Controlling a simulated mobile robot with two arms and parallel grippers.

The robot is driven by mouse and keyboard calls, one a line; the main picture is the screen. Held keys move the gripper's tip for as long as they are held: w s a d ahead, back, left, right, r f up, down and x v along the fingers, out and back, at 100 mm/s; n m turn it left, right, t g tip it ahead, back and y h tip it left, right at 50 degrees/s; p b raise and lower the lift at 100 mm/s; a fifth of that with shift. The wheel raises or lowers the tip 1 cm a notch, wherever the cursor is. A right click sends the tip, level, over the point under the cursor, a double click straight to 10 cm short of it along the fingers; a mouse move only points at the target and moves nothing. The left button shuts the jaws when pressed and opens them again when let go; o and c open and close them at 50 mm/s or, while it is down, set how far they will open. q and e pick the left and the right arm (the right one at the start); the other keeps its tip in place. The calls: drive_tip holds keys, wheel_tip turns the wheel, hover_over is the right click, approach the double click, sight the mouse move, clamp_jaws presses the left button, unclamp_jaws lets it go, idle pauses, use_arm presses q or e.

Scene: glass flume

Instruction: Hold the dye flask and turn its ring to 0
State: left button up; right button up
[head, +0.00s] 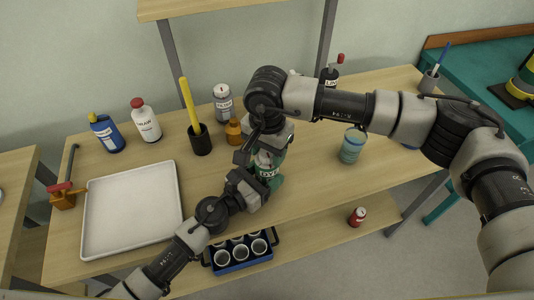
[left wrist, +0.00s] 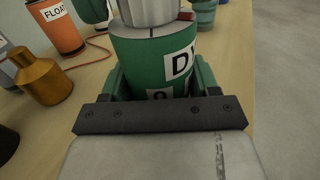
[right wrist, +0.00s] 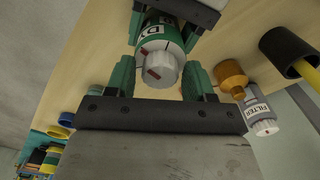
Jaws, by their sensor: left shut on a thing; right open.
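The green dye flask (head: 268,172) with its "DYE" label stands upright near the middle of the bench. My left gripper (left wrist: 160,78) is shut on the flask's body, one finger on each side. The flask's white ring (right wrist: 160,70) is on its top; it carries a red mark, and another red mark shows on the flask's shoulder, apart from it. My right gripper (right wrist: 160,82) is open above the flask, its green fingers on either side of the ring with gaps. In the head view the right wrist hides the ring.
An amber bottle (head: 233,131) and a filter bottle (head: 223,103) stand close behind the flask. A black cup (head: 200,141) with a yellow rod is left of them. A white tray (head: 130,210) lies at left, a teal cup (head: 352,146) at right.

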drive_tip(key=n, duration=1)
